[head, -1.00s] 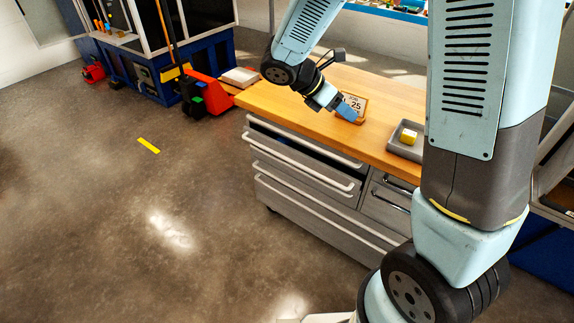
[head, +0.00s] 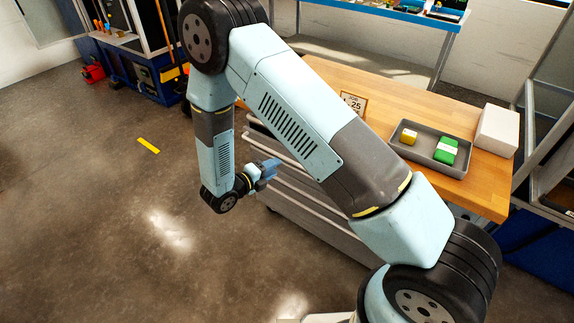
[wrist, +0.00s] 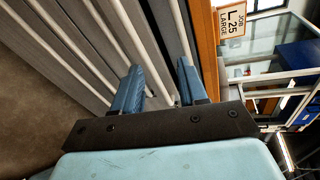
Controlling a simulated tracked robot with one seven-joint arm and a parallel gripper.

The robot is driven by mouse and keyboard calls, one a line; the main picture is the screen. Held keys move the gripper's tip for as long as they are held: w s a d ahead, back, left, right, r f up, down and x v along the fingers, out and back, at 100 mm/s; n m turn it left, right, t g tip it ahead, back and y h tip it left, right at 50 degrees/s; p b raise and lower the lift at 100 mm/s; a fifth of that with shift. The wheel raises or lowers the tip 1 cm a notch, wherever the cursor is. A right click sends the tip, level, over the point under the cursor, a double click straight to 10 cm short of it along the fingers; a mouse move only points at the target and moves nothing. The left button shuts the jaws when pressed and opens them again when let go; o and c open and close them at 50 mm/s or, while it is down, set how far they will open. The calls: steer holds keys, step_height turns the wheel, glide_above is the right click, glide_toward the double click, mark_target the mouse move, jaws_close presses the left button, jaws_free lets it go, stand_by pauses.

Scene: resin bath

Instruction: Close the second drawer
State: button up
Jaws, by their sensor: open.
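The grey drawer cabinet (head: 325,218) stands under a wooden worktop, its front partly hidden by my arm in the head view. In the wrist view, its drawer fronts and pale bar handles run diagonally. The second drawer (wrist: 140,42) appears pulled out, with a dark gap between it and the top drawer's handle (wrist: 181,28). How far out it stands is hard to tell. My gripper (head: 272,167) is at the cabinet's front, below the worktop edge. Its blue fingers (wrist: 160,75) are open and apart, with a handle bar showing between them; I cannot tell whether they touch it.
On the wooden worktop (head: 425,102) are a grey tray (head: 408,150) with a yellow block (head: 408,137) and a green block (head: 446,151), a white box (head: 497,130) and a job sign (head: 353,104). The floor left of the cabinet is clear.

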step_height(320, 180, down, 5)
steer(key=s+a+n+t+y, duration=0.1)
steer(key=a+n+t, duration=0.1)
steer(key=n, duration=0.1)
steer(key=x, duration=1.3)
steer(key=shift+f, duration=0.1)
jaws_close()
